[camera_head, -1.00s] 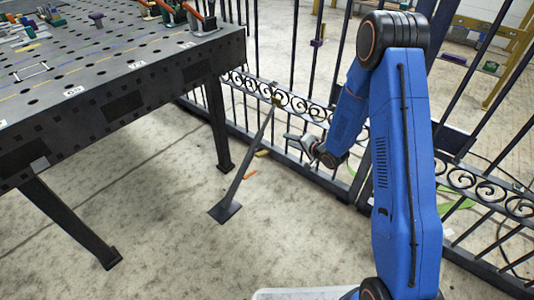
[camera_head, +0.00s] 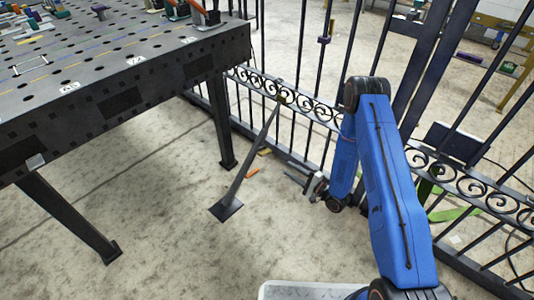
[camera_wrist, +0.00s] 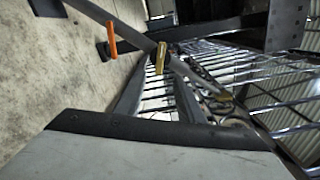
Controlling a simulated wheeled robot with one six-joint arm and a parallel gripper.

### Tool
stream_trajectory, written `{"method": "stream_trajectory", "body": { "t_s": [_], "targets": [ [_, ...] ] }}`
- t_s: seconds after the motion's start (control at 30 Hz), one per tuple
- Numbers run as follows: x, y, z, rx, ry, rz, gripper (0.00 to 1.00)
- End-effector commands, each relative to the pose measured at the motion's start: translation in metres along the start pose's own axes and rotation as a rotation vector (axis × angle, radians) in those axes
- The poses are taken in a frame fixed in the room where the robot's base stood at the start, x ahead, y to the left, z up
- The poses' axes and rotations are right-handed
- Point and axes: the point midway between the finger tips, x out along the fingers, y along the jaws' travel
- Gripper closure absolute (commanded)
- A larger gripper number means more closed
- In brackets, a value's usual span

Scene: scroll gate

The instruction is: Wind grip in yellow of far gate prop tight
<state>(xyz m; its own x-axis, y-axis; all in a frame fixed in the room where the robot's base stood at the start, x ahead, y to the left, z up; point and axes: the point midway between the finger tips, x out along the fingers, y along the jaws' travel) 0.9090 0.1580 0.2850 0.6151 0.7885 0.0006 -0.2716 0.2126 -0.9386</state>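The gate prop (camera_head: 248,165) is a dark slanted bar from a foot plate on the floor up to the scrollwork of the gate; it also crosses the upper wrist view (camera_wrist: 130,30). A small yellow grip (camera_head: 264,152) shows just right of the prop and appears against the bar in the wrist view (camera_wrist: 160,58). My gripper (camera_head: 296,178) is low, right of the prop, apart from both grips. Its finger opening is too small to read.
The dark barred gate and fence (camera_head: 312,110) stand close behind my gripper. A perforated steel table (camera_head: 130,75) with dark legs is on the left. Bare concrete floor lies between the table, the prop and my arm.

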Motion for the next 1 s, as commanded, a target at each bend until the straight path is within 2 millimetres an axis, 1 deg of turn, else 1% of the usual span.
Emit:
{"method": "stream_trajectory", "body": {
  "t_s": [0.17, 0.8, 1.0],
  "targets": [
    [0.020, -0.001, 0.001, -0.003, -0.003, -0.001, 0.66],
    [0.132, 0.000, 0.001, -0.004, -0.002, 0.000, 0.66],
    [0.158, 0.000, 0.001, -0.003, -0.001, 0.001, 0.66]
  ]
}}
